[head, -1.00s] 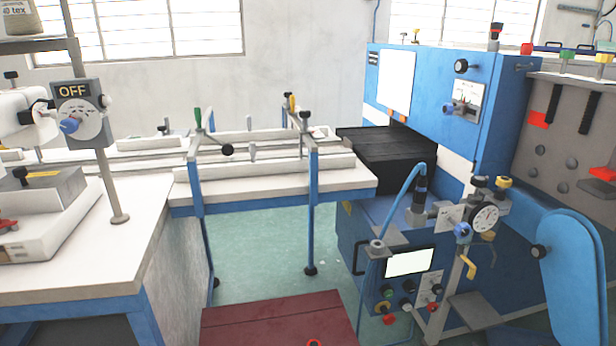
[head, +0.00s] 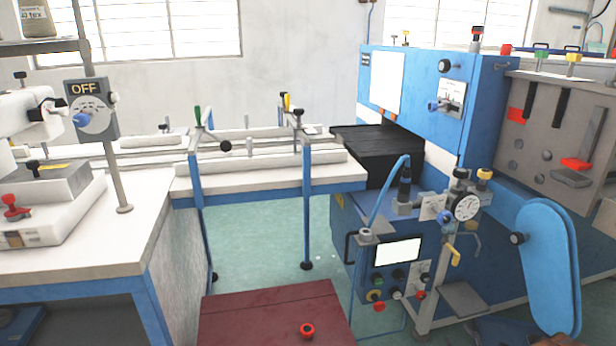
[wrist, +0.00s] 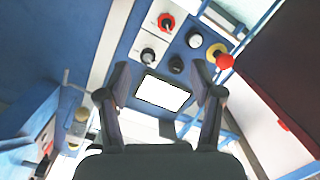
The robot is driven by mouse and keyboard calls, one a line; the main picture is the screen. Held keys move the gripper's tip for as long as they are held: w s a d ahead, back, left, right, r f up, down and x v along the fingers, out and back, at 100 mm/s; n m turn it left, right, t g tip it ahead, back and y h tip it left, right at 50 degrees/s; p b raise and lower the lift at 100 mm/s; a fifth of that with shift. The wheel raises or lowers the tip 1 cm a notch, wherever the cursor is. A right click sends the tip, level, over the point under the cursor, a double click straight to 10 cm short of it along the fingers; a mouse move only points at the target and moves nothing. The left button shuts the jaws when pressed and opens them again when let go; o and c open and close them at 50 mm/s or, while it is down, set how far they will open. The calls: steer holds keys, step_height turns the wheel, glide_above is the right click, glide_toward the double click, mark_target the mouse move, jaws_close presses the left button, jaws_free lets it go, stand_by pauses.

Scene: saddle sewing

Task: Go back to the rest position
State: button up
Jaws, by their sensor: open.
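My gripper (wrist: 160,82) shows in the wrist view with its two dark fingers spread apart. Nothing is between the fingertips. Behind them are the white screen (wrist: 163,93) and several knobs of a blue control panel (wrist: 128,42), with a gap that I cannot judge. My gripper does not show in the head view. There the blue machine (head: 432,100) stands at the right, and its control panel screen (head: 398,252) is at the lower middle.
A white workbench (head: 150,215) with a switch marked OFF (head: 92,108) is at the left. A white-topped table (head: 270,182) stands at the back. A dark red surface with a red knob (head: 307,330) is at the bottom. Green floor (head: 255,235) is open between the benches and machine.

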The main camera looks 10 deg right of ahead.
steer(key=w+r+g, duration=0.2)
steer(key=w+r, duration=0.4)
steer(key=w, duration=0.2)
steer(key=w+a+r+m+g+h, duration=0.1)
steer(key=w+a+r+m+g, duration=0.15)
steer(key=a+r+g, duration=0.75)
steer(key=s+a+r+m+g, duration=0.1)
steer(key=s+a+r, duration=0.4)
steer(key=s+a, duration=0.35)
steer(key=s+a+r+m+g, duration=0.1)
steer(key=s+a+r+g, duration=0.1)
steer(key=s+a+r, duration=0.5)
steer(key=s+a+r+m+g, duration=0.1)
steer(key=s+a+r, duration=0.2)
steer(key=s+a, duration=0.8)
steer(key=s+a+r+g+y, duration=0.15)
steer(key=s+a, duration=0.25)
steer(key=s, duration=0.4)
steer(key=s+a+r+g, duration=0.1)
steer(key=s+a+g, duration=0.1)
steer(key=s+a, duration=0.35)
step_height(320, 180, up, 22)
steer(key=s+d+t+p, duration=0.1)
steer(key=s+p, duration=0.1)
steer(key=p, duration=1.8)
steer(key=shift+s, duration=0.4)
